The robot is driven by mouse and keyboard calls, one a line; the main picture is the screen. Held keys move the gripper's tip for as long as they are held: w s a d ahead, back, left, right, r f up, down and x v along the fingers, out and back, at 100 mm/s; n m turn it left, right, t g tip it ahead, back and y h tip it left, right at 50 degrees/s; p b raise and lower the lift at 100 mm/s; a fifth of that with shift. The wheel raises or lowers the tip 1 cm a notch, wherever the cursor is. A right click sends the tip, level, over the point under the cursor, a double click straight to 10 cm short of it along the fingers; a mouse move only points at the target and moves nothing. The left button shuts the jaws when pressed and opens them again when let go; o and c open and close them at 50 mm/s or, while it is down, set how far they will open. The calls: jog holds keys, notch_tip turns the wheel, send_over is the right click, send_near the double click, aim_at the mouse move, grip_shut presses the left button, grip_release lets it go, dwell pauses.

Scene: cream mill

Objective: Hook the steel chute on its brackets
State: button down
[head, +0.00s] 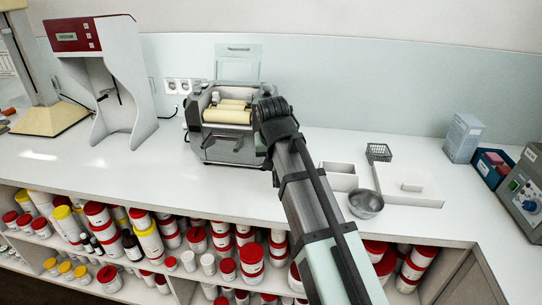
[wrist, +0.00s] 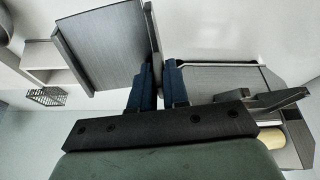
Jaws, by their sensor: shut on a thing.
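The steel chute (wrist: 105,48) is a grey tray with raised side walls, at the upper left of the wrist view. My gripper (wrist: 158,75) is shut on one side wall of it, with the blue finger pads on either side. In the head view my wrist (head: 274,120) covers the right side of the mill, and I cannot make out the chute or the fingers there. The mill (head: 196,122) is a grey machine with cream rollers (head: 228,116). Its grey housing (wrist: 215,82) lies right of the fingers in the wrist view. I cannot make out the brackets clearly.
Right of the arm are a white divided box (head: 338,178), a steel bowl (head: 366,204), a black wire basket (head: 378,152) and a white tray (head: 425,197). A white stand with a red panel (head: 75,36) is at left. The counter is clear in front of the mill.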

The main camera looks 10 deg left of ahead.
jog(key=w+d+f+m+h, duration=0.15)
jog(key=d+m, duration=0.45)
jog(key=d, duration=3)
jog(key=shift+w+a+r+n+y, duration=0.15)
jog(key=shift+w+a+r+n, duration=0.85)
jog(key=shift+a, duration=8.85)
jog(key=shift+w+a+r+n+y, duration=0.15)
jog(key=shift+w+a+r, duration=1.7)
jog(key=shift+a, duration=8)
jog(key=shift+w+a+r+n+y, duration=0.15)
jog(key=shift+w+a+r+n, duration=0.85)
jog(key=shift+a, duration=8.85)
jog(key=shift+w+m, duration=0.1)
jog(key=shift+m, duration=0.35)
